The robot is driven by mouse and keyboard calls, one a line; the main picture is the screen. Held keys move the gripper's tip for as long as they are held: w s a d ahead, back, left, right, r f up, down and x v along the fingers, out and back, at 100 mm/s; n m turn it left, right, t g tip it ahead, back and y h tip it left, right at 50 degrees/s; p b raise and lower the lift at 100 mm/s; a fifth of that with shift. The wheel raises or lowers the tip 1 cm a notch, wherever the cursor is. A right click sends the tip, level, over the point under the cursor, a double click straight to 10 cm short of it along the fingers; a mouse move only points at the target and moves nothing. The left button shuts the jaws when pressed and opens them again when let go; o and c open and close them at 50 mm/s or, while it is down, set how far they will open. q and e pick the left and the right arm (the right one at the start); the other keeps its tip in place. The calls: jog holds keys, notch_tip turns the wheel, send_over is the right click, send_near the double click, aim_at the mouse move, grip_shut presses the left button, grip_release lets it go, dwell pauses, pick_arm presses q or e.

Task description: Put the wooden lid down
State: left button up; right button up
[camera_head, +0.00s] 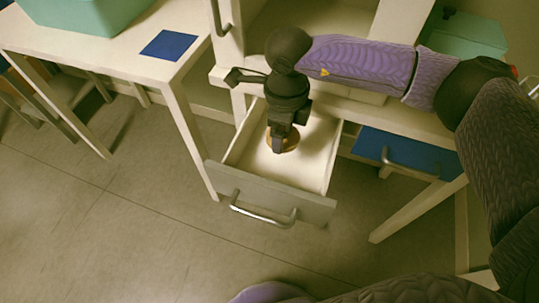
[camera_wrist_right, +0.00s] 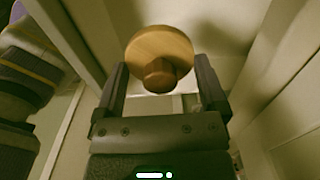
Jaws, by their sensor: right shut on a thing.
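The wooden lid (camera_wrist_right: 160,48) is a round, light-brown disc with a short knob (camera_wrist_right: 160,78). In the right wrist view it lies beyond and between my right gripper's fingers (camera_wrist_right: 161,66), with the knob facing the camera. In the head view my right gripper (camera_head: 278,143) points down into an open drawer (camera_head: 245,185) and is shut on the lid (camera_head: 291,141). The gripper hides much of the lid there, and I cannot tell whether the lid touches the drawer floor. My left gripper is not in view.
The drawer is otherwise empty, with a metal handle (camera_head: 262,212) in front. A white table (camera_head: 110,55) with a blue square (camera_head: 169,45) and a teal box (camera_head: 85,12) stands left. A blue drawer (camera_head: 400,154) is at right. Drawer walls surround the gripper.

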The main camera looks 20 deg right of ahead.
aim_at(282, 167)
pick_arm(q)
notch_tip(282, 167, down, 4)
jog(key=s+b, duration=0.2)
jog(key=b, duration=0.2)
pick_arm(e)
notch_tip(282, 167, down, 10)
jog(key=shift+s+r, duration=0.1)
jog(key=shift+s, duration=0.05)
jog(key=shift+r, duration=0.15)
jog(key=o, duration=0.9)
jog(key=shift+d, duration=0.1)
jog(key=shift+r, duration=0.1)
notch_tip(282, 167, up, 12)
jog(key=p, duration=0.5)
jog(key=shift+f, duration=0.25)
jog(key=shift+r+p, duration=0.2)
jog(key=shift+p, duration=0.1)
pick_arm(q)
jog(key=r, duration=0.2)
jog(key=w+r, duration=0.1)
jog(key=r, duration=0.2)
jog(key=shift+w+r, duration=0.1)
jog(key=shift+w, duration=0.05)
